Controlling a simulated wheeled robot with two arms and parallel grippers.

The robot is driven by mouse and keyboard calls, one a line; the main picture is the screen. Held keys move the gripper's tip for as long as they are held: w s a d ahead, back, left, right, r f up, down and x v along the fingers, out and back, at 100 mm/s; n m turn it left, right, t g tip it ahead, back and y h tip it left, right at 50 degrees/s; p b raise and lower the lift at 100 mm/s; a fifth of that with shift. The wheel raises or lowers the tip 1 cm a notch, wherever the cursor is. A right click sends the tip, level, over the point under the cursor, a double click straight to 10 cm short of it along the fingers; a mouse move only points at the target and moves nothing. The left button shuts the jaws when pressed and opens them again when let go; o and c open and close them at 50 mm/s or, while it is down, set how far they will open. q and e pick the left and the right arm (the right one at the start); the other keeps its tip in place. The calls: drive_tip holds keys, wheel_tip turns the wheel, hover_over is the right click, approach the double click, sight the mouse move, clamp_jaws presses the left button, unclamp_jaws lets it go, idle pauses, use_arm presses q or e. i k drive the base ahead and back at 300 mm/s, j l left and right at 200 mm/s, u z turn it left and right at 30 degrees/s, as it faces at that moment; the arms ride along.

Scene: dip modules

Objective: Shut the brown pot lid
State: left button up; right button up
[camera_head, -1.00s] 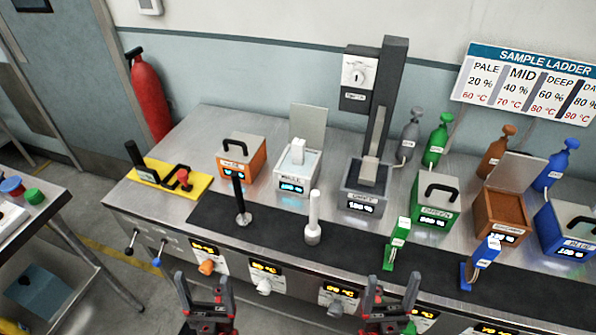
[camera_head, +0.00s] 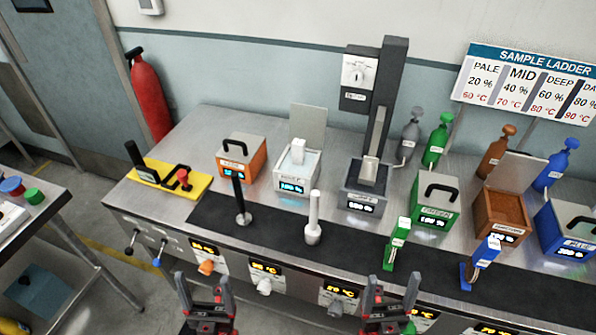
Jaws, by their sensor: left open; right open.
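The brown pot (camera_head: 500,219) stands on the right part of the steel bench. Its grey lid (camera_head: 517,171) is tilted up at the back, so the brown contents show. My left gripper (camera_head: 204,287) is open and empty at the bottom of the view, in front of the bench. My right gripper (camera_head: 391,286) is open and empty at the bottom, also in front of the bench. Both are well apart from the brown pot and its lid.
The green pot (camera_head: 434,200) and blue pot (camera_head: 568,229) flank the brown pot with lids shut. A blue handled tool (camera_head: 485,254) and green tool (camera_head: 396,244) stand on the dark strip in front. Brown (camera_head: 496,150) and blue bottles (camera_head: 557,165) stand behind. The white pot (camera_head: 295,174) is open.

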sight(515, 170)
drive_tip(key=z, duration=1.45)
